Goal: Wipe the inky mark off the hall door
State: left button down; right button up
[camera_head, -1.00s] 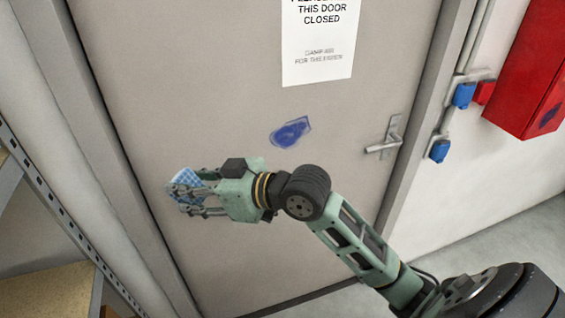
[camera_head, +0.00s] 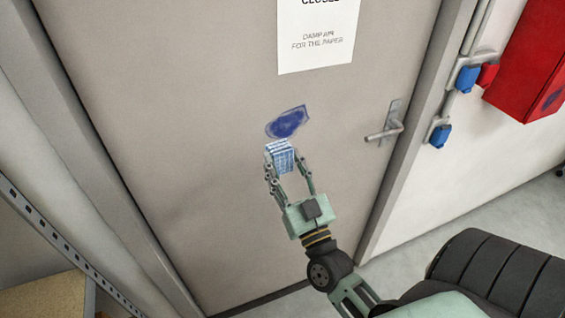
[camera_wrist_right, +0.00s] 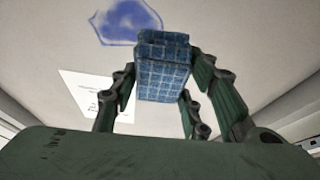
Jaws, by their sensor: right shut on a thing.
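The hall door (camera_head: 190,140) is grey and shut. A blue inky mark (camera_head: 287,122) is on it, below the paper notice and left of the handle; the mark also shows at the top of the right wrist view (camera_wrist_right: 128,20). My right gripper (camera_head: 288,172) is shut on a folded blue checked cloth (camera_head: 281,156). The cloth (camera_wrist_right: 162,72) sits between the fingers in the right wrist view. In the head view it is just below the mark; whether it touches the door I cannot tell. My left gripper is not in view.
A white notice (camera_head: 316,40) hangs on the door above the mark. A red box (camera_head: 530,65) and blue sockets (camera_head: 440,135) are on the right wall. A metal shelf (camera_head: 45,235) stands at lower left.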

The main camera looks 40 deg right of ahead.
jog(key=w, duration=0.1)
jog(key=w+d, duration=0.1)
jog(key=w, duration=0.1)
jog(key=shift+w+b, duration=0.25)
jog(key=shift+b, duration=0.05)
jog(key=shift+w+d, duration=0.15)
jog(key=shift+w, duration=0.75)
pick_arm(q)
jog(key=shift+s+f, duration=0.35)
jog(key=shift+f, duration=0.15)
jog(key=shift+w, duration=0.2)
pick_arm(e)
jog(key=shift+w+d, duration=0.25)
jog(key=shift+w, duration=0.7)
jog(key=shift+d, duration=0.1)
